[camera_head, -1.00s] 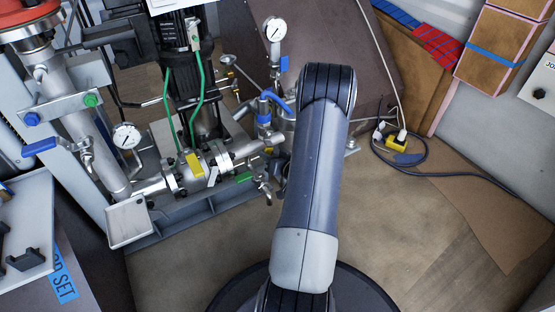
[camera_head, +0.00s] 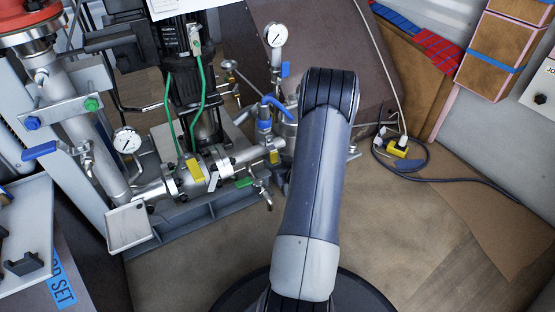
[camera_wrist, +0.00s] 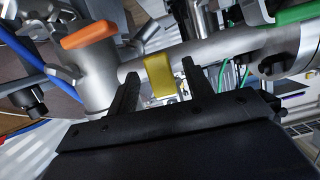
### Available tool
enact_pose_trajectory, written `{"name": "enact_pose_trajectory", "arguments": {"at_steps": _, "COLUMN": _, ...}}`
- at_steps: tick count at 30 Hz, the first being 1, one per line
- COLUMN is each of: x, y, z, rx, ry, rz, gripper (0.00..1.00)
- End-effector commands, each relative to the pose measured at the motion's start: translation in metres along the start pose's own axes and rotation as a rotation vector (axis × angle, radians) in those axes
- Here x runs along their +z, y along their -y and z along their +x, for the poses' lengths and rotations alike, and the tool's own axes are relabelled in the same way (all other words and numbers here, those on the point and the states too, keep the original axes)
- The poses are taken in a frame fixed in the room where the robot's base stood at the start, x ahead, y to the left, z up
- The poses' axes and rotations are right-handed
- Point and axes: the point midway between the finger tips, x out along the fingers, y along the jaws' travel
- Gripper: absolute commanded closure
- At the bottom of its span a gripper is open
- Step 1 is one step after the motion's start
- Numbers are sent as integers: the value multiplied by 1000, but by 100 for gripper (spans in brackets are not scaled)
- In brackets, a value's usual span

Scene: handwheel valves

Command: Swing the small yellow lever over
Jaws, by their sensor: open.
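In the wrist view a small yellow lever (camera_wrist: 160,76) stands in front of a grey metal pipe, between the two dark fingers of my gripper (camera_wrist: 160,69). The fingers are apart, one on each side of the lever; I cannot tell whether either touches it. In the head view a small yellow piece (camera_head: 274,156) shows on the pipework just left of my arm. A larger yellow piece (camera_head: 195,170) sits further left on the same pipe line. My gripper is mostly hidden behind my arm in the head view.
An orange lever (camera_wrist: 90,34) is left of my gripper and a green one (camera_wrist: 298,13) at upper right. Blue handles (camera_head: 277,107), a pressure gauge (camera_head: 275,36) and green cables crowd the pipework. The floor (camera_head: 430,240) at right is mostly clear, with a cable across it.

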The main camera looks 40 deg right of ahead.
Motion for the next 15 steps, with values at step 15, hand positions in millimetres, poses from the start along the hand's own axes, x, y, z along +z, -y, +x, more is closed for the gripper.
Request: {"name": "enact_pose_trajectory", "arguments": {"at_steps": 15, "x": 14, "y": -1, "z": -47, "rx": 2, "ry": 0, "rz": 1, "gripper": 52}}
